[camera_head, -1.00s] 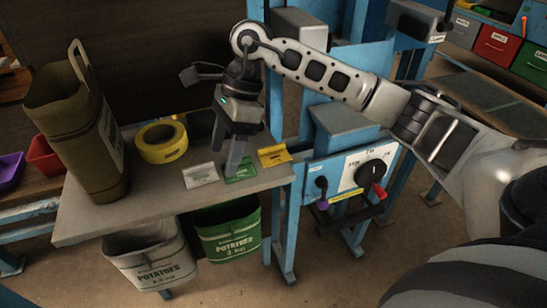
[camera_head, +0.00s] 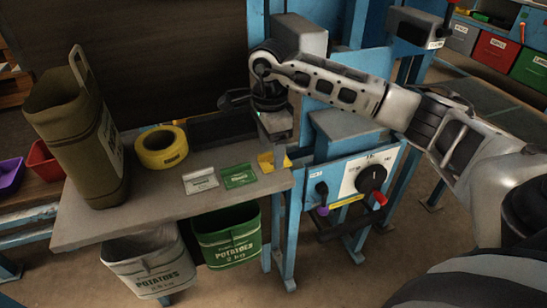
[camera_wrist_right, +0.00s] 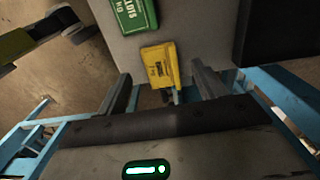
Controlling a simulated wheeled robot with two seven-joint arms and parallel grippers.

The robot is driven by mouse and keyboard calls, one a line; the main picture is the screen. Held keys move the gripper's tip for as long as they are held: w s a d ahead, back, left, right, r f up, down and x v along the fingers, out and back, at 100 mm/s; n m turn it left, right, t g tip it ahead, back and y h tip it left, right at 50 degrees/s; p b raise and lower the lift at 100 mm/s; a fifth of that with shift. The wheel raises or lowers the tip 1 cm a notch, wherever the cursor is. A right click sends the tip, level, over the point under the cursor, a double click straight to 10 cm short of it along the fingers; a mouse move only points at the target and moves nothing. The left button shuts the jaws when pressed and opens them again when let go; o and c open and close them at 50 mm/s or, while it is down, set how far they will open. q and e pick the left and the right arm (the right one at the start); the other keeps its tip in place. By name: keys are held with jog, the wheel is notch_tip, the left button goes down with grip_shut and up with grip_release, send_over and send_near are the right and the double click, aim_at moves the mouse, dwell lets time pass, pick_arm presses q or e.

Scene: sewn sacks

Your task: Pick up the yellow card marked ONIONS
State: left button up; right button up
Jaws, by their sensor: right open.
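The yellow card (camera_head: 266,163) lies at the right end of the grey table, partly hidden behind my right gripper in the head view. It shows whole in the right wrist view (camera_wrist_right: 160,65), with dark print too small to read surely. My right gripper (camera_head: 277,158) is over the card, pointing down. In the wrist view its two fingers (camera_wrist_right: 165,90) are apart, with the card ahead between their lines and nothing held. A green card (camera_head: 239,175) and a white card (camera_head: 200,180) lie to the left of the yellow one. My left gripper is not in view.
A roll of yellow tape (camera_head: 161,147) and a tall olive sack (camera_head: 75,140) stand on the table (camera_head: 140,208). White (camera_head: 150,265) and green (camera_head: 229,240) potato sacks hang below its front edge. A panel with a dial (camera_head: 360,180) is just right.

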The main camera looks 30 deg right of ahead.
aim_at(265, 160)
jog(key=shift+f, duration=1.25)
jog(key=c, duration=1)
jog(key=shift+c, duration=0.2)
jog(key=shift+r, duration=0.1)
